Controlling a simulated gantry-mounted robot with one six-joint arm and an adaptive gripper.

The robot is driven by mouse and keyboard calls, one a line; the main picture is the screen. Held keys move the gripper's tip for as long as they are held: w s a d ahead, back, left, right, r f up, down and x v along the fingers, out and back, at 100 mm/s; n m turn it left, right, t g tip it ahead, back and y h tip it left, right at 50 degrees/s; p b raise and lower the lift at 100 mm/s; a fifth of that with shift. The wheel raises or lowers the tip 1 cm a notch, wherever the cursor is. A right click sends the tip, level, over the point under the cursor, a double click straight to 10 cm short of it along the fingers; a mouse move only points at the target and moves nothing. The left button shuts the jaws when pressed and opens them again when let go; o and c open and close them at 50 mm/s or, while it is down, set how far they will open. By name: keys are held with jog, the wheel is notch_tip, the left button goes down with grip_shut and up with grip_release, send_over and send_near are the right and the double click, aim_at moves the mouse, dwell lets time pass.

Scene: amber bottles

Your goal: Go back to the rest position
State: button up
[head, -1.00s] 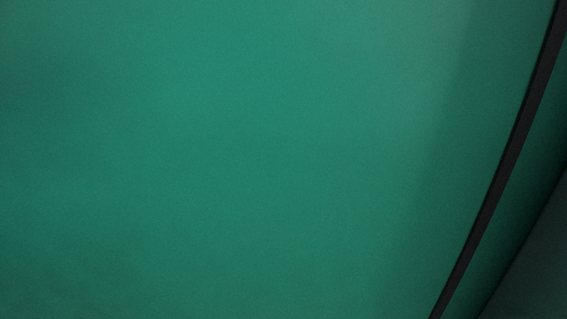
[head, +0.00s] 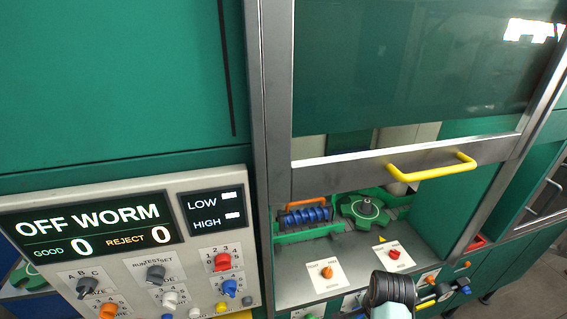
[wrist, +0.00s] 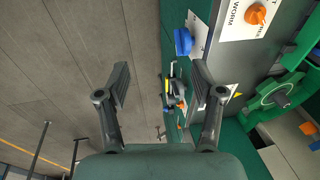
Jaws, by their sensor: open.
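My gripper (wrist: 160,84) shows in the wrist view with its two dark fingers spread apart. It is open, and nothing is between the fingertips. Behind the gap are the grey floor and the edge of a green machine, with small coloured knobs farther off. The fingers look clear of the machine front, though the distance is hard to judge. In the head view I cannot make out the fingers; a dark jointed part stands at the lower right in front of the machine. No amber bottle is visible in either view.
A control panel (head: 137,257) stands at left. A raised guard window (head: 420,70) with a yellow handle (head: 432,167) is above a blue worm (head: 306,217) and green star wheel (head: 364,209). Orange (head: 326,272) and red (head: 394,254) knobs sit on the ledge. Grey floor (wrist: 55,85) is open at left.

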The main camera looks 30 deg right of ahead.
jog(key=w+a+r+n+t+h+p, duration=0.1)
jog(key=w+a+r+n+t, duration=0.15)
jog(key=a+r+n, duration=0.4)
jog(key=w+a+r+n+t+p, duration=0.1)
jog(key=w+a+r+n+t, duration=0.2)
jog(key=a, duration=0.7)
jog(key=s+a+r+n+t+y+p, duration=0.1)
jog(key=s+a+r+n+t, duration=0.1)
jog(key=a+r+n, duration=0.3)
jog(key=s+a+r+n+t+y+p, duration=0.1)
jog(key=a+r+n, duration=0.5)
jog(key=a, duration=0.7)
notch_tip(320, 180, up, 2)
jog(key=shift+s+a+r+t+y, duration=0.3)
jog(key=shift+s+t, duration=0.45)
jog(key=shift+t, duration=0.5)
